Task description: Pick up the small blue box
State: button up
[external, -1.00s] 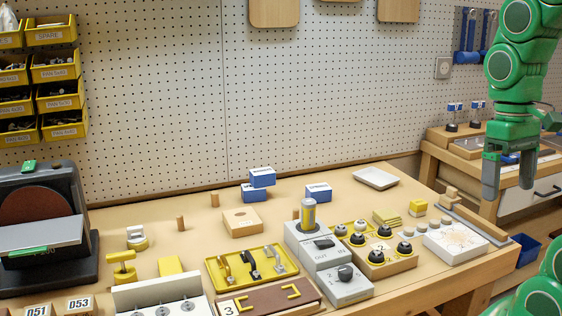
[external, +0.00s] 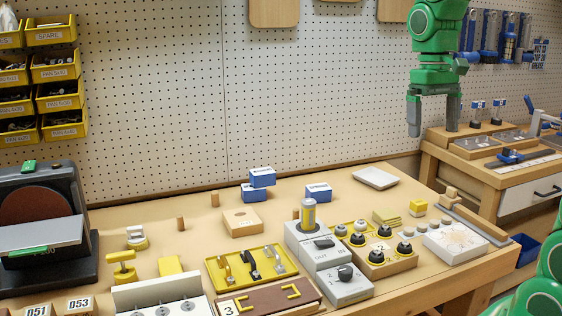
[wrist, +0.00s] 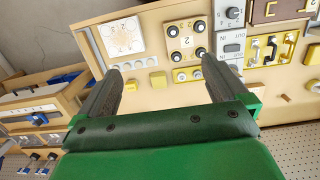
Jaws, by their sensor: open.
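Three small blue boxes with white labels are on the bench in the external view. I cannot tell which one the task means. My gripper (external: 434,115) is open and empty, pointing down, high above the bench's back right corner and well right of the boxes. In the wrist view my gripper (wrist: 162,72) has its fingers wide apart with nothing between them. No small blue box can be made out there.
A white tray (external: 375,178) lies at the bench's back right. A wooden block (external: 242,222) sits in front of the stacked boxes. A grey switch unit with a yellow-topped cylinder (external: 308,214) stands in front of the lone box. The pegboard (external: 330,100) rises behind.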

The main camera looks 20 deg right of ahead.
jog(key=w+a, duration=0.2)
jog(key=w, duration=0.6)
jog(key=w+a, duration=0.2)
jog(key=w, duration=0.6)
jog(key=t, duration=0.1)
send_over(263, 171)
jog(key=f, duration=1.2)
jog(key=d+f, duration=0.1)
jog(key=f, duration=0.5)
jog(key=shift+f, duration=0.15)
jog(key=shift+w+a+f, duration=0.15)
jog(key=shift+a+f, duration=0.1)
jog(key=shift+s+a+f, duration=0.15)
jog(key=shift+f, duration=1.8)
jog(key=shift+s+a+f, duration=0.1)
jog(key=shift+a+f, duration=0.05)
jog(key=shift+f, duration=1.8)
jog(key=shift+c, duration=0.3)
jog(key=c, duration=1.1)
